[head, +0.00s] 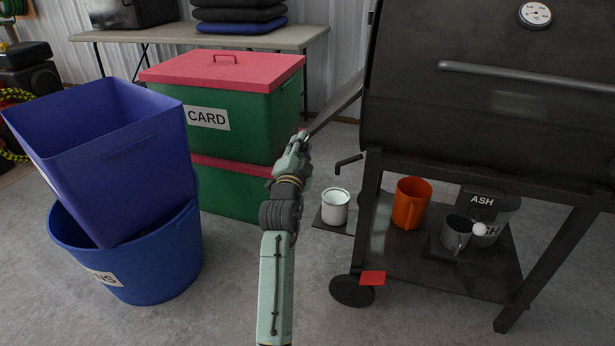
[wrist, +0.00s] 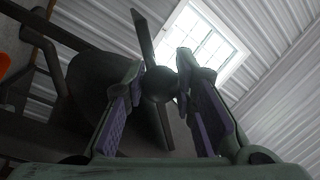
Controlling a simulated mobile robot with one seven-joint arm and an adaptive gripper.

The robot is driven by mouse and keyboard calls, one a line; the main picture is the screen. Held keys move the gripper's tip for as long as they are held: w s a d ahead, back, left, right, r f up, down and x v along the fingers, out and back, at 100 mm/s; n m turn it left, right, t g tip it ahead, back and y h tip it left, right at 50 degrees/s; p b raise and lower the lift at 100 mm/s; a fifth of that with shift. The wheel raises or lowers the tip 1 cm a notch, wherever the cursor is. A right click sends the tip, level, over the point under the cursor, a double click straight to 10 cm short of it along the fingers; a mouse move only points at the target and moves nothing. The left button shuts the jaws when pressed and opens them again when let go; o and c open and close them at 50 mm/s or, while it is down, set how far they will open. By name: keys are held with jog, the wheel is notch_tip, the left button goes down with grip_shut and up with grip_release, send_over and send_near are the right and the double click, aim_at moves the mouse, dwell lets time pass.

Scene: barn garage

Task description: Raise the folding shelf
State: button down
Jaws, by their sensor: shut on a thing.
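The black barrel grill (head: 490,105) stands at the right of the head view. The folding shelf (head: 338,107) shows as a thin dark strip at the grill's left side, seen nearly edge-on. My gripper (head: 304,137) is at the shelf's outer left end and shut on it. In the wrist view a dark bar, seemingly the shelf's edge (wrist: 142,35), passes between the fingertips of my gripper (wrist: 162,78). The shelf's exact tilt and its hinge are hard to tell.
Green CARD bins with a red lid (head: 215,68) stand close left of my gripper. A blue tub (head: 140,260) holds a tilted blue bin (head: 110,150). A white mug (head: 335,208) and an orange mug (head: 411,203) are low by the grill. The floor in front is open.

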jog(key=w+a+r+m+h+b, duration=0.1)
jog(key=a+r+m+b, duration=0.2)
jog(key=r, duration=0.4)
jog(key=a+r+m+h+b, duration=0.2)
jog(key=r+m+b, duration=0.3)
jog(key=r+m, duration=0.3)
jog(key=shift+w+a, duration=0.35)
jog(key=shift+a, duration=0.15)
jog(key=c, duration=1.7)
grip_release()
jog(key=shift+o, duration=0.6)
jog(key=shift+d+f, duration=0.1)
jog(key=shift+d+f, duration=0.1)
jog(key=v, duration=1.2)
